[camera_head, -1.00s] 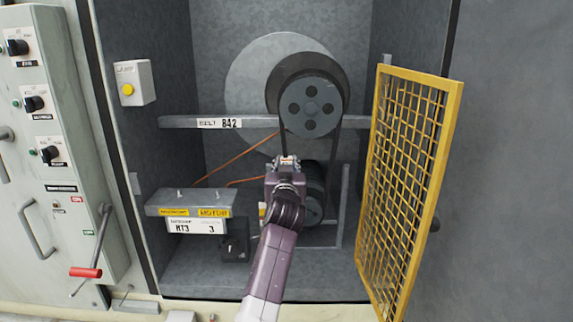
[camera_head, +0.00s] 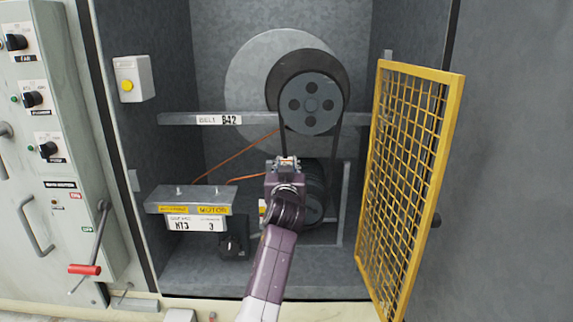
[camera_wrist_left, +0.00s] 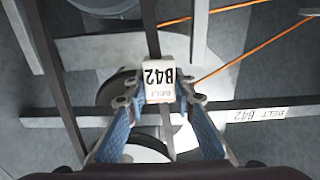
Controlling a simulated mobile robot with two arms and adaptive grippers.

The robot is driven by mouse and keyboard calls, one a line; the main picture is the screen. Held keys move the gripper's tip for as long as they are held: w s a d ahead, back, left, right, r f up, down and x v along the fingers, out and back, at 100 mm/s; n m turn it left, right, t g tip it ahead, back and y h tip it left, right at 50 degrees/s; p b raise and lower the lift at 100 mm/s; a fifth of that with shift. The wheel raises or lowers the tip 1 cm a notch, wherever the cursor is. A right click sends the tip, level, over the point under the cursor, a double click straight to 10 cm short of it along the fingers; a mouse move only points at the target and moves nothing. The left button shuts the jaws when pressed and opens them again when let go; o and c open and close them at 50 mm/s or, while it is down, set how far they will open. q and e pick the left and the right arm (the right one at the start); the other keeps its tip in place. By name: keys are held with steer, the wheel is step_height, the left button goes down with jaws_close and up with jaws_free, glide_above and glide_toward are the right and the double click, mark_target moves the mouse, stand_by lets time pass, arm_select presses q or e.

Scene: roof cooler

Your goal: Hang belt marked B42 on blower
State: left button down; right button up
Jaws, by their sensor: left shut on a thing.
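The black belt (camera_head: 338,140) hangs over the large upper blower pulley (camera_head: 311,104), with two strands running down towards the lower, smaller pulley (camera_head: 314,210). My left gripper (camera_head: 286,161) is on the left strand, below the upper pulley. In the left wrist view, the fingers (camera_wrist_left: 160,100) are shut on the belt at its white B42 tag (camera_wrist_left: 159,80). My gripper and arm hide part of the lower pulley, so I cannot tell whether the belt sits in its groove. My right gripper is not in view.
A grey cross rail (camera_head: 180,119) carries a belt B42 label. A yellow mesh guard (camera_head: 408,180) stands open on the right. A motor plate bracket (camera_head: 190,202) sits at the lower left. A panel with knobs (camera_head: 60,150) and a red-handled lever (camera_head: 85,269) is on the left.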

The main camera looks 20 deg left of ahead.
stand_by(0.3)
arm_select(q)
steer(key=c, duration=1.5)
jaws_free()
steer(key=shift+c, duration=0.2)
steer(key=shift+f, duration=0.1)
